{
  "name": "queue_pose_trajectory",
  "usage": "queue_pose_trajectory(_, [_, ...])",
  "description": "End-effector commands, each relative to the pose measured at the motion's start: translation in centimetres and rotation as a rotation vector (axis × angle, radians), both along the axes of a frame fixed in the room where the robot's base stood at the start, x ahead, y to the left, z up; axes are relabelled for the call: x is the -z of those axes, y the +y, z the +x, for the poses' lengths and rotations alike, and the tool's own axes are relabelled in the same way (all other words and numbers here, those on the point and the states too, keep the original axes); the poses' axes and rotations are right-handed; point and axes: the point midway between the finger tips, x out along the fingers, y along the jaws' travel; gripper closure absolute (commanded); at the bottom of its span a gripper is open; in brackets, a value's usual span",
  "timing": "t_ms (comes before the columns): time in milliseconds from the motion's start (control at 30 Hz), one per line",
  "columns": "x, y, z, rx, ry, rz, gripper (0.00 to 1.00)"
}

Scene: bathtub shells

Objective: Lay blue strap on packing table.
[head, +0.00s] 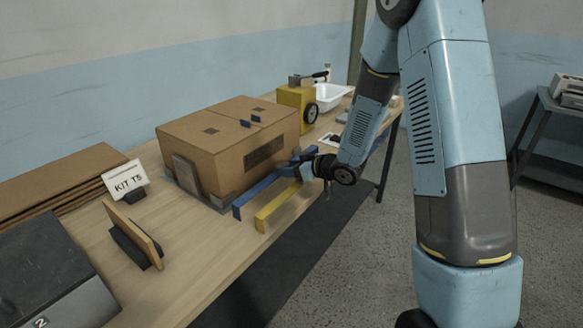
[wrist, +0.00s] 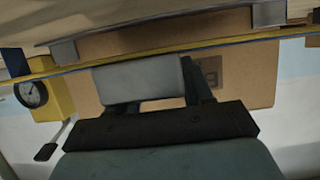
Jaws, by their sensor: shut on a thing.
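The blue strap (head: 256,192) is a long, stiff-looking blue strip with a bent end, seen in the head view along the front of the cardboard box. My gripper (head: 297,168) is shut on it near its far part; the grip itself is small and partly hidden. Whether the strap touches the table is hard to tell. The packing table (head: 190,262) has a pale wood top and runs away to the upper right. A yellow strap (head: 277,206) lies alongside, nearer the front edge. In the wrist view, a yellow strip (wrist: 215,44) crosses above the dark gripper body.
The cardboard box (head: 225,150) stands behind the straps. A yellow device with a dial (head: 296,100) and a white basin (head: 333,97) are farther back. A KIT T5 sign (head: 126,181), a wooden block (head: 135,235) and flat cardboard (head: 60,184) are left. Bare tabletop lies front left.

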Motion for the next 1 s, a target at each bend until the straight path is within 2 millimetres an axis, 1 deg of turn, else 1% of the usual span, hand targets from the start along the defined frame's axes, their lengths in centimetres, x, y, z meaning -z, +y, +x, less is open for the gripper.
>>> queue_pose_trajectory(233, [0.4, 0.0, 0.0, 0.002, 0.002, 0.0, 0.82])
queue_pose_trajectory(267, [0.4, -0.1, 0.0, 0.002, 0.002, -0.001, 0.47])
queue_pose_trajectory(500, [0.5, -0.1, 0.0, 0.003, 0.003, -0.001, 0.24])
queue_pose_trajectory(833, [0.4, -0.2, 0.0, 0.003, 0.003, -0.001, 0.24])
queue_pose_trajectory(1000, [-1.0, -0.1, 0.0, 0.002, -0.001, 0.0, 0.24])
